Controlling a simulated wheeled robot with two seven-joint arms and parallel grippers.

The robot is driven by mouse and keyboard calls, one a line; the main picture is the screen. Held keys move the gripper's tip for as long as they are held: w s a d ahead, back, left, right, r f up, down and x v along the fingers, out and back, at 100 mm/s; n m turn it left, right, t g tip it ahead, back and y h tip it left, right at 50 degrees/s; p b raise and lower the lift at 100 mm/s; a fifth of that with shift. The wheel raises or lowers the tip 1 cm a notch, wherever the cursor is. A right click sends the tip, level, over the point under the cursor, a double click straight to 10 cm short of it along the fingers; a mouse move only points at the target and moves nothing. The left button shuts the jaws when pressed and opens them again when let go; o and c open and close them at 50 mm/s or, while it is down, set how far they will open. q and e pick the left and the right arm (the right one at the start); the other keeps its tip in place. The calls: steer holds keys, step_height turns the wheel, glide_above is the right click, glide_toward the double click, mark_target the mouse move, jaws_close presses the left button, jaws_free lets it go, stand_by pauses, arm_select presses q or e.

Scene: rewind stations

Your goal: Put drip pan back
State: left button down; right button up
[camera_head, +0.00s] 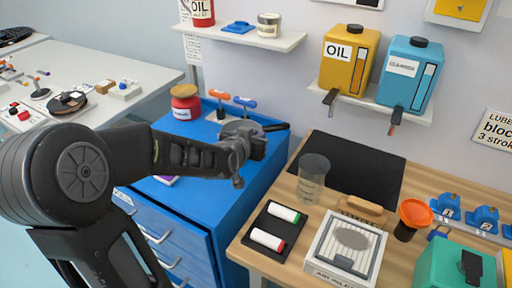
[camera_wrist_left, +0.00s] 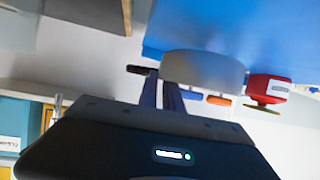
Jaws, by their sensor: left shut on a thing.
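The drip pan (camera_head: 238,128) looks like a shallow round grey pan with a dark handle pointing right. My left gripper (camera_head: 250,146) is shut on it and appears to hold it above the blue cabinet (camera_head: 196,128). My gripper and wrist hide part of the pan in the head view. In the left wrist view, the pan (camera_wrist_left: 208,67) shows as a pale grey disc beyond my left gripper's fingers (camera_wrist_left: 172,92), with its dark handle to the left. My right gripper is in neither view.
A red jar (camera_head: 185,105) and tools with orange and blue handles (camera_head: 245,102) stand at the cabinet's back. On the wooden bench (camera_head: 322,210) are a black mat (camera_head: 352,165), a clear beaker (camera_head: 312,178), a marker tray (camera_head: 260,218) and a vented box (camera_head: 345,250). The mat is mostly clear.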

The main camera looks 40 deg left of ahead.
arm_select(q)
step_height(320, 180, down, 4)
steer(key=shift+r, duration=0.15)
stand_by(0.4)
steer(key=c, duration=1.5)
jaws_free()
steer(key=shift+r, duration=0.1)
